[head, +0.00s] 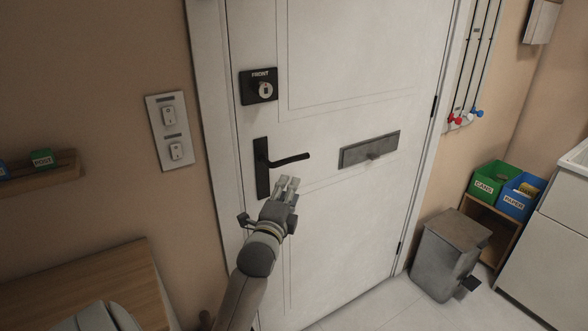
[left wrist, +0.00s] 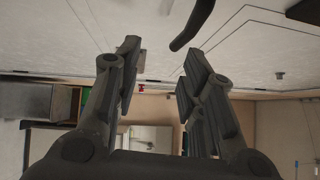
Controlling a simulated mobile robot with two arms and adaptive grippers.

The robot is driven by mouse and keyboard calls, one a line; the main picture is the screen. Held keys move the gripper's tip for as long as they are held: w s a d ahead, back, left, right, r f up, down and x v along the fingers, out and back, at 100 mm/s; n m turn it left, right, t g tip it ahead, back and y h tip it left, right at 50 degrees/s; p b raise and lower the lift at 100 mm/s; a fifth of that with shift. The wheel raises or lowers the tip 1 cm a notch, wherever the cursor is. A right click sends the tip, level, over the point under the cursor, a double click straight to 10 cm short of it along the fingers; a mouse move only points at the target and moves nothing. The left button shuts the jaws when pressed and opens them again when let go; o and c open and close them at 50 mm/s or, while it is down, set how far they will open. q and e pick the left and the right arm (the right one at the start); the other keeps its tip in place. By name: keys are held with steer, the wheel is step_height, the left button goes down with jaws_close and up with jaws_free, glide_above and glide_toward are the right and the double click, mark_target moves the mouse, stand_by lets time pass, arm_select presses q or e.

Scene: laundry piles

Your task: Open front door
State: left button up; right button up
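The white front door (head: 320,215) stands shut in its frame in the head view. Its black lever handle (head: 289,160) sticks out to the right from a dark plate on the door's left side. A black lock labelled FRONT (head: 259,86) sits above the handle. My left gripper (head: 288,182) is just below the handle and apart from it. In the left wrist view the gripper (left wrist: 160,70) has its fingers spread with nothing between them, and the dark end of the handle (left wrist: 192,25) shows beyond the fingertips. My right gripper is not in view.
A mail slot (head: 369,149) is on the door, right of the handle. A grey pedal bin (head: 448,254) stands by the hinge side, near green (head: 492,181) and blue (head: 520,196) boxes. A switch panel (head: 170,130) and a wooden surface (head: 90,285) are left of the door.

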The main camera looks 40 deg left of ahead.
mark_target(294, 160)
arm_select(q)
steer(key=shift+y, duration=0.4)
steer(key=w+a+r, duration=0.1)
steer(key=w, duration=0.1)
steer(key=w+a+r, duration=0.1)
steer(key=w+a, duration=0.1)
steer(key=w+a+r+p, duration=0.1)
steer(key=w, duration=0.2)
steer(key=shift+a+r, duration=0.4)
steer(key=shift+x, duration=0.9)
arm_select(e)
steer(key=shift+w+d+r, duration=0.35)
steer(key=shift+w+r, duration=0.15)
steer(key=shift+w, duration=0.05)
arm_select(q)
steer(key=c, duration=0.7)
steer(key=shift+f, duration=0.1)
jaws_close()
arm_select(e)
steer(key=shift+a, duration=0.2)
